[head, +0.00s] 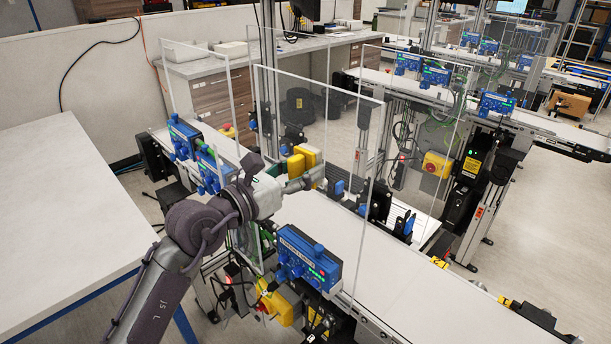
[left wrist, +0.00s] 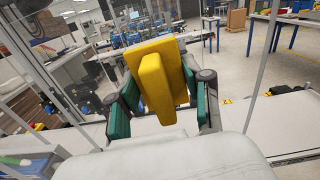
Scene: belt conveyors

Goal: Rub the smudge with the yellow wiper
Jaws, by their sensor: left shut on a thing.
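The yellow wiper (head: 309,153) is a yellow block with a raised handle. It is in my left gripper (head: 293,172), close to the clear panels above the belt. In the left wrist view the wiper (left wrist: 157,80) stands tilted between the green-padded fingers of my left gripper (left wrist: 163,105), which are shut on it. I cannot make out the smudge in either view. Whether the wiper touches a panel cannot be told. My right gripper is not in view.
Clear upright panels (head: 345,110) stand along the white conveyor belt (head: 400,285). Blue control boxes (head: 307,259) are mounted at the belt's near edge. A white table (head: 60,200) is at the left. Another conveyor (head: 535,122) runs at the back right. Open floor lies between.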

